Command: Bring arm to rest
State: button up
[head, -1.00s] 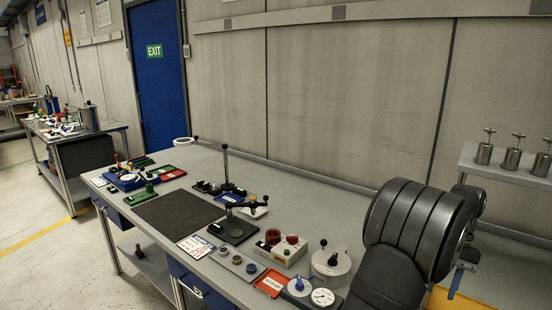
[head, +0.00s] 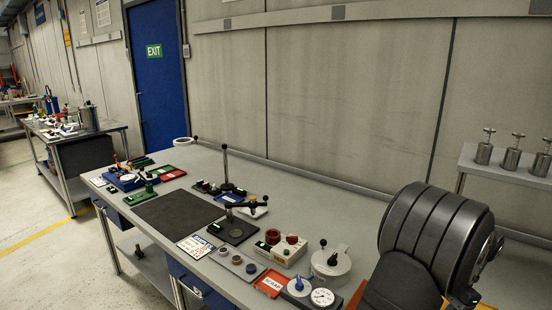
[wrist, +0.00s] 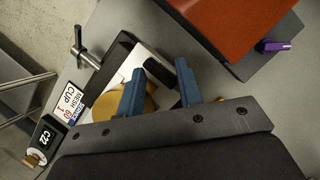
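My gripper (wrist: 160,88) shows in the wrist view as two blue fingers standing apart, with nothing seen clamped between them. Beyond the fingers lie a brass-coloured round piece (wrist: 150,105) and a white and black item; the fingers partly hide them. My dark arm link fills the right of the head view. My gripper's fingers cannot be made out there.
The head view shows a grey bench (head: 290,200) with several fixtures, a dark mat (head: 178,217) and metal canisters (head: 512,160) at right.

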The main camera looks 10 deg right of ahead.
jog(key=shift+m+t, duration=0.5)
jog(key=shift+m, duration=0.6)
notch_tip(320, 180, up, 17)
jog(key=n+h, duration=0.5)
jog(key=n, duration=0.3)
jog(key=f, duration=1.7)
jog(key=shift+a, duration=0.3)
grip_shut()
